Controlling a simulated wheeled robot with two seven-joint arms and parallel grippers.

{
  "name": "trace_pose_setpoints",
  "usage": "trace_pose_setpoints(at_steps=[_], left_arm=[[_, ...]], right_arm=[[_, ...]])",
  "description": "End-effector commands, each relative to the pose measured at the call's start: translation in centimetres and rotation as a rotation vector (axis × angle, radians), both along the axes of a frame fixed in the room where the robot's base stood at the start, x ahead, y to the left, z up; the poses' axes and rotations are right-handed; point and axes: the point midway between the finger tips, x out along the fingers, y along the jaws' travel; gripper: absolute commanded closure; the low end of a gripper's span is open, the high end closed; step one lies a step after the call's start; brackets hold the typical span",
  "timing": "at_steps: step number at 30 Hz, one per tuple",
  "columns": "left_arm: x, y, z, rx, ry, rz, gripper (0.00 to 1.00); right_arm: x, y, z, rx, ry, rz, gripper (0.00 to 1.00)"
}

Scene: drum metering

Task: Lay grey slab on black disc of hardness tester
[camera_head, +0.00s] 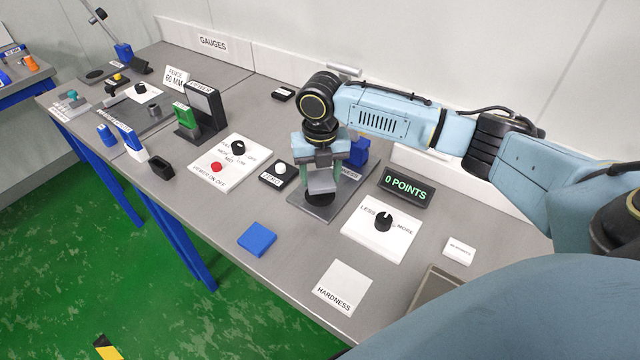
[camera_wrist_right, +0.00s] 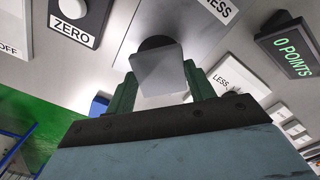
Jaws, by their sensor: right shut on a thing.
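My right gripper (camera_head: 321,176) points down over the hardness tester's grey base plate (camera_head: 343,193). Its green fingers are shut on the grey slab (camera_head: 322,185), which also shows between the fingertips in the right wrist view (camera_wrist_right: 160,72). The black disc (camera_head: 318,198) shows just below the slab in the head view. In the right wrist view the slab hides most of the disc (camera_wrist_right: 156,42). I cannot tell whether slab and disc touch. A blue part of the tester (camera_head: 359,151) stands behind the gripper. My left gripper is not in view.
A "0 POINTS" display (camera_head: 407,187) and a LESS/MORE knob panel (camera_head: 381,228) stand right of the tester. A ZERO button (camera_head: 279,173) is close on its left. A blue slab (camera_head: 257,239) and a white HARDNESS card (camera_head: 343,287) lie in front, with bare table between.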

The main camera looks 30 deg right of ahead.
Motion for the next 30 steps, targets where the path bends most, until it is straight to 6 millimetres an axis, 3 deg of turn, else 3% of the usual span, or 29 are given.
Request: trace_pose_setpoints(at_steps=[3,6,17,18,22,30], left_arm=[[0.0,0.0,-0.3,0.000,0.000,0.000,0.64],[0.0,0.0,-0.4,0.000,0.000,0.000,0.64],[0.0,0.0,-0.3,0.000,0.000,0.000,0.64],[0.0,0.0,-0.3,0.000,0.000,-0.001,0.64],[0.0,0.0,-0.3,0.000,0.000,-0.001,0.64],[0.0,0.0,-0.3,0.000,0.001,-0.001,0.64]], right_arm=[[-0.2,0.2,-2.5,0.000,0.007,0.001,0.73],[-0.2,0.2,-3.4,-0.001,0.004,0.002,0.73],[-0.2,0.2,-3.8,-0.001,0.003,0.002,0.73],[-0.2,0.2,-3.7,-0.001,0.003,0.002,0.42],[-0.2,0.2,-3.7,-0.001,0.003,0.002,0.25],[-0.2,0.2,-3.7,-0.001,0.003,0.002,0.24]])
